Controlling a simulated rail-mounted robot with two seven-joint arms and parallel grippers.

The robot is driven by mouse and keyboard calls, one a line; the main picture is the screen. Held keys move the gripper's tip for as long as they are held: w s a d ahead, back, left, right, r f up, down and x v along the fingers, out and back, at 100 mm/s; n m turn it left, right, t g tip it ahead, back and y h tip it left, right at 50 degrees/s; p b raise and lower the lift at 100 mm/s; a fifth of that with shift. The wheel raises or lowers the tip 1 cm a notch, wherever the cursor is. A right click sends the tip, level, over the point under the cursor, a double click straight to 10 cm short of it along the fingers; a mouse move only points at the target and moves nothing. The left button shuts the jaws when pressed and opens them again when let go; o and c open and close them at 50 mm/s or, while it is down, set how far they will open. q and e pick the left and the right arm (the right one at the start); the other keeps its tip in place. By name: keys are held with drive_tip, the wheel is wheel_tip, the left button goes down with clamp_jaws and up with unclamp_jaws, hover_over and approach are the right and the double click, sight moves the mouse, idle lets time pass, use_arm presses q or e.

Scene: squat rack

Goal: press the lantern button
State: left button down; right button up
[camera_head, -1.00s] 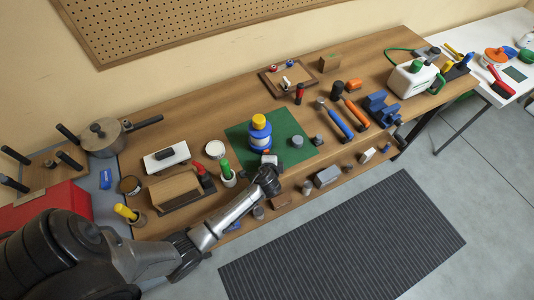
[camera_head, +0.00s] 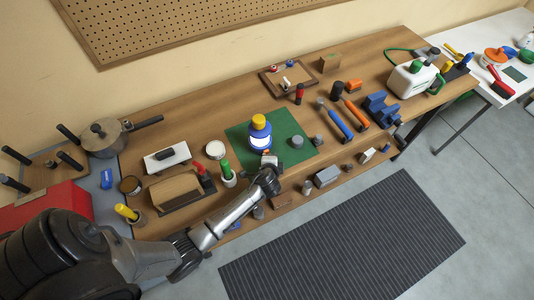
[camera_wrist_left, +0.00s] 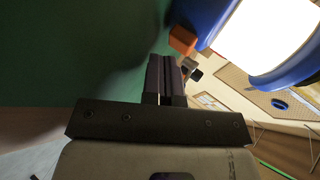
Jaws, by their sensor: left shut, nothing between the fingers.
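The blue lantern (camera_head: 258,132) with a yellow top stands upright on the green mat (camera_head: 295,155). In the left wrist view the lantern (camera_wrist_left: 207,14) fills the upper right, with a bright white band. Its small orange button (camera_wrist_left: 182,40) sticks out of the blue base. My left gripper (camera_head: 269,159) is at the near side of the lantern's base. In the wrist view my left gripper (camera_wrist_left: 166,60) is shut and empty, its fingertips right beside the button. I cannot tell whether they touch it. My right gripper is not in view.
A grey cylinder (camera_head: 296,142) stands right of the lantern. Tools and a blue vise (camera_head: 380,108) are farther right.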

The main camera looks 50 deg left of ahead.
sight(281, 179)
use_arm(q)
drive_tip(key=shift+s+d, duration=0.2)
drive_tip(key=shift+d, duration=0.35)
drive_tip(key=shift+d, duration=0.1)
drive_tip(key=shift+s+d, duration=0.1)
drive_tip(key=shift+d, duration=0.2)
drive_tip(key=shift+s+d+p, duration=0.1)
drive_tip(key=shift+s+d, duration=0.15)
drive_tip(key=shift+d, duration=0.55)
drive_tip(key=shift+s+d+p, duration=0.1)
drive_tip(key=shift+s+d, duration=0.15)
drive_tip(key=shift+d, duration=0.5)
drive_tip(key=shift+s+d+p, duration=0.1)
drive_tip(key=shift+s+d, duration=0.15)
drive_tip(key=shift+d, duration=0.65)
drive_tip(key=shift+d, duration=0.1)
